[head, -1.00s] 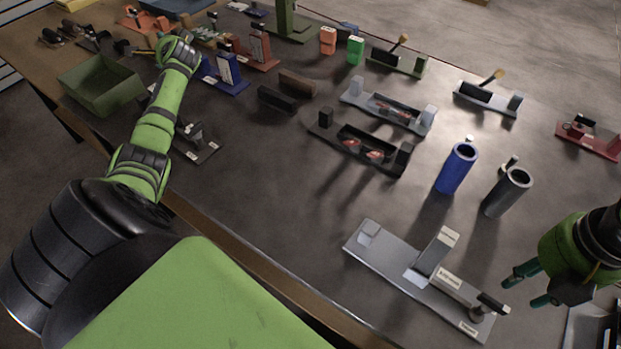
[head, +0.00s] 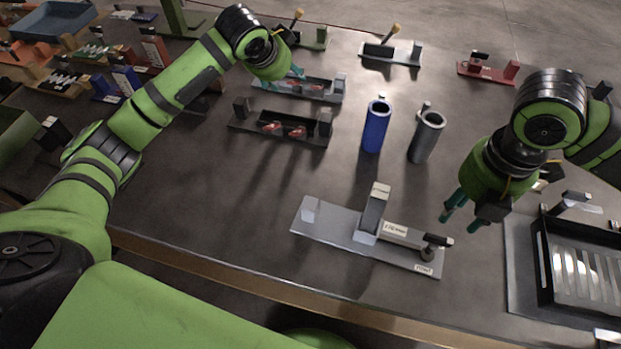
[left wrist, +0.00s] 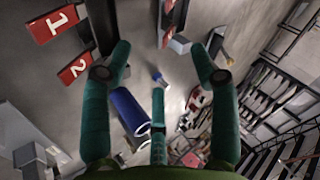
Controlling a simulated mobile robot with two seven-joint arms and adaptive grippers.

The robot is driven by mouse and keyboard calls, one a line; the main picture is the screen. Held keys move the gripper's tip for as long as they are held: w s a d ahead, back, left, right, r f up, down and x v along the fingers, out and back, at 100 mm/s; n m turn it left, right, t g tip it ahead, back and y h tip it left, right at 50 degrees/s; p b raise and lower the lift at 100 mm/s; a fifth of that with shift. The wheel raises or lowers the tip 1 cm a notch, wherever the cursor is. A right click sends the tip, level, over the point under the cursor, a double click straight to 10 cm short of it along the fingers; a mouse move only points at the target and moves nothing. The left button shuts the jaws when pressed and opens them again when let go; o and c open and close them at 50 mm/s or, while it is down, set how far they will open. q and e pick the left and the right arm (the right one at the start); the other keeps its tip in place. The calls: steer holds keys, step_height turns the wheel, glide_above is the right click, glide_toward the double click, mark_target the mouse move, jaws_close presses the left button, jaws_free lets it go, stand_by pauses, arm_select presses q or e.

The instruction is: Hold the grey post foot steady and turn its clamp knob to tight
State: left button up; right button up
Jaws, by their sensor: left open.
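The grey post foot (head: 425,137) is an upright, open-topped cylinder on the table, right of a similar blue post foot (head: 376,126). A small knob (head: 426,106) shows at its upper rim; I cannot tell how tight it is. My left gripper (head: 290,74) is open and empty above the grey fixture at the back, left of both cylinders. In the left wrist view its spread teal fingers (left wrist: 160,65) show with the blue post foot (left wrist: 130,110) between them. My right gripper (head: 463,213) has its fingers apart and empty, in front and right of the grey post foot.
A long grey plate with an upright block (head: 335,222) lies near the front edge. A dark slotted tray (head: 541,262) is at the right. A black fixture with red parts (head: 255,126) stands left of the cylinders. Bare table lies between the cylinders and the front plate.

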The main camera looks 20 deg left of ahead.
arm_select(q)
steer(key=s+d+f+m+g+h, duration=0.1)
steer(key=s+d+f+m+g, duration=0.25)
steer(key=s+d, duration=0.75)
steer(key=m+g+y, duration=0.1)
steer(key=m+g, duration=0.3)
glide_above(311, 203)
step_height(311, 203, down, 2)
steer(key=shift+f+n, duration=0.1)
steer(key=shift+n, duration=0.15)
steer(key=shift+s+f, duration=0.15)
steer(key=shift+f, duration=3.35)
jaws_close()
jaws_free()
steer(key=shift+r, duration=0.1)
